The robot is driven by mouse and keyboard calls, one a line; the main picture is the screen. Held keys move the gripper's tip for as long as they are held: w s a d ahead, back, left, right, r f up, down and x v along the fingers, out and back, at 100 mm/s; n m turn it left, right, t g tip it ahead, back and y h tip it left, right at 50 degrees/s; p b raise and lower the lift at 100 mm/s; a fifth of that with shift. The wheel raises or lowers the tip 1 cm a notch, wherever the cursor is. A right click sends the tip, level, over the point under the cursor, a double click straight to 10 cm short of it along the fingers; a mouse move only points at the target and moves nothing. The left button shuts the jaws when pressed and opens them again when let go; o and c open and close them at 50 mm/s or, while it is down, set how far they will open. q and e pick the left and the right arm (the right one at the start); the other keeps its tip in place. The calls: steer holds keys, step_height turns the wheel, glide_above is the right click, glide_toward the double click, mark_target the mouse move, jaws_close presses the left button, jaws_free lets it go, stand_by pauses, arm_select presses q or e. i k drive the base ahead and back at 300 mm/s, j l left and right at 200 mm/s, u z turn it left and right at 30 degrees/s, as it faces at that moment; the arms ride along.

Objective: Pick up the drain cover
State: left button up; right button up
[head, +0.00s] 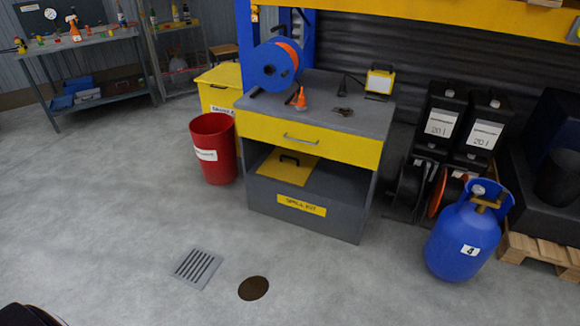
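A grey square drain cover (197,268) with several dark parallel slots lies on the concrete floor, left of the bottom centre in the head view. To its right is a dark brown round patch (253,288) on the floor; I cannot tell whether it is a flat disc or an opening. The two are apart. Neither of my grippers shows in this view. A dark rounded shape at the bottom left corner is cut off by the frame.
A grey and yellow workbench (310,140) stands behind the drain cover, with a red bin (213,150) at its left. A blue gas cylinder (464,238) stands on the right beside a wooden pallet (535,248). The floor around the drain cover is clear.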

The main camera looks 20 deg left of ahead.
mark_target(288, 165)
steer(key=u, duration=0.5)
steer(key=i+j+u, duration=0.1)
steer(key=i+u, duration=0.25)
steer(key=i+l+u, duration=0.1)
steer(key=i+u, duration=0.25)
steer(key=i, duration=0.15)
steer(key=i+l+u, duration=0.15)
steer(key=i+u, duration=0.2)
steer(key=i, duration=0.05)
